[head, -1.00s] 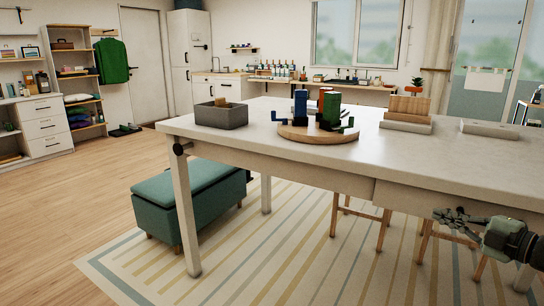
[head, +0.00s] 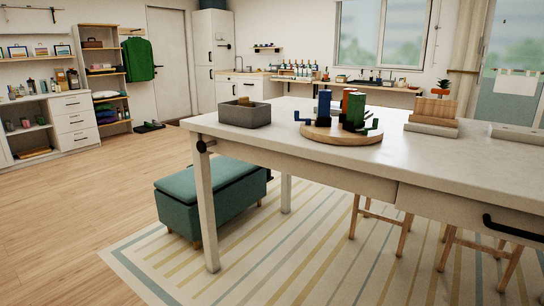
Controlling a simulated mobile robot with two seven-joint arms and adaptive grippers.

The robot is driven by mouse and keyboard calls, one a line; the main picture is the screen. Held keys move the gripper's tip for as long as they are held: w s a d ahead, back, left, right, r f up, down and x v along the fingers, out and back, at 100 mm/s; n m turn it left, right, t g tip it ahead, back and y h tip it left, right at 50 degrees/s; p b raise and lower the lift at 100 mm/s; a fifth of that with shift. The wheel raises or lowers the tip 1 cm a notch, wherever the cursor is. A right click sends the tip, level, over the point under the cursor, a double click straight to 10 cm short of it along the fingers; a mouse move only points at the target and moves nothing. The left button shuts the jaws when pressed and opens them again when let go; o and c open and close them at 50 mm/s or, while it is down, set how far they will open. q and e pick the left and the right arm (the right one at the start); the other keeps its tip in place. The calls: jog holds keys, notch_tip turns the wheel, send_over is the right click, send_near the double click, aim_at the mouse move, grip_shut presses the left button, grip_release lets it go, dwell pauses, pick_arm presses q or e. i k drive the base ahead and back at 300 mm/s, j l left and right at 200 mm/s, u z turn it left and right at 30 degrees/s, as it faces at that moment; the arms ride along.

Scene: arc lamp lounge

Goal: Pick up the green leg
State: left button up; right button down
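The green leg (head: 354,111) stands upright on a round wooden board (head: 341,137) on the white table. It is a tall green block with a low foot or arm sticking out to the right. A blue upright piece (head: 324,105) stands to its left on the same board. An orange-red piece (head: 346,98) shows partly behind the green one. Neither of my grippers is in the head view.
A grey box (head: 245,116) sits on the table's left part. Wooden blocks on a pale base (head: 432,128) stand to the right of the board. The white table (head: 290,147) has clear top around the board. A teal bench (head: 212,200) and stools are below.

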aim_at(356, 101)
jog(key=i+z, duration=0.15)
jog(key=z, duration=0.45)
jog(key=i+j+z, duration=0.3)
jog(key=i, duration=0.2)
jog(key=i+j+z, duration=0.3)
jog(key=i+j, duration=0.2)
